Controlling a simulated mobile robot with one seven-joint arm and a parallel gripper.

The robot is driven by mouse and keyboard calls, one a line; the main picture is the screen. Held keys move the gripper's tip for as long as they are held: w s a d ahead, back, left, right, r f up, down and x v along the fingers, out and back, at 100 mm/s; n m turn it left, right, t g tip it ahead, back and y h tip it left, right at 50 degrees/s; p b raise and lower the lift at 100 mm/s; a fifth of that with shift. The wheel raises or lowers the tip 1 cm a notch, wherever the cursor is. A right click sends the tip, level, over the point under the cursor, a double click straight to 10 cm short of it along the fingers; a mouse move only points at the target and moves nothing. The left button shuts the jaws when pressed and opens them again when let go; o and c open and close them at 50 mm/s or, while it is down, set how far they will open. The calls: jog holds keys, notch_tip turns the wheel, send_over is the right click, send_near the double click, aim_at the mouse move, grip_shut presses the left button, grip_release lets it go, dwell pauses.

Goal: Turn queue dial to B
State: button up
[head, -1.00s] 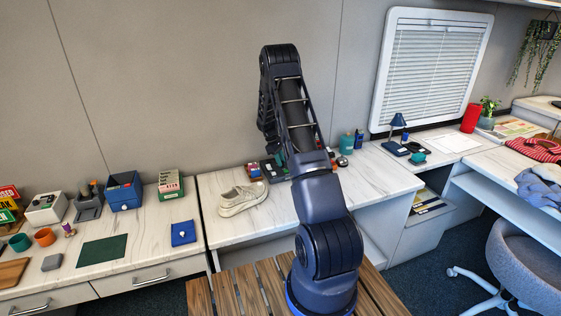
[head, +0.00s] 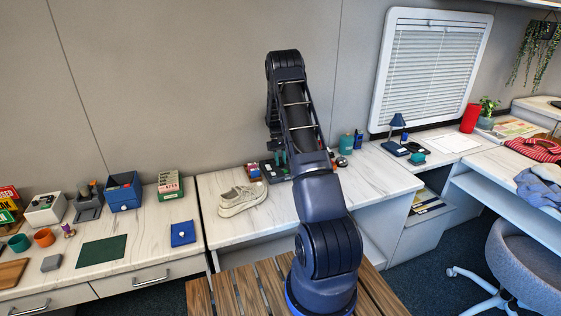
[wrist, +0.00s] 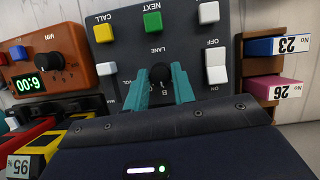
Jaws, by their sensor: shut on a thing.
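The queue dial (wrist: 160,76) is a small round black knob on a dark grey panel (wrist: 125,60) in the wrist view. The word LANE is printed beside it, and a letter B shows on the panel near my right finger. My gripper (wrist: 162,78) has two teal fingers, one on each side of the dial, and is shut on it. The fingers hide part of the markings around the dial, so its exact setting is unclear.
Green, yellow and white buttons and a white switch (wrist: 216,65) surround the dial. An orange timer box (wrist: 45,70) with its own black knob is at left. A wooden rack (wrist: 260,65) with numbered tags is at right. A shoe (head: 241,200) lies on the desk.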

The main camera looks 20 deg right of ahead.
jog(key=shift+m, duration=0.3)
jog(key=o, duration=1)
jog(key=shift+w+r, duration=0.15)
jog(key=shift+r, duration=0.15)
jog(key=r, duration=0.6)
jog(key=w+r, duration=0.1)
jog(key=r, duration=0.2)
jog(key=shift+r, duration=0.1)
jog(key=shift+s+r, duration=0.1)
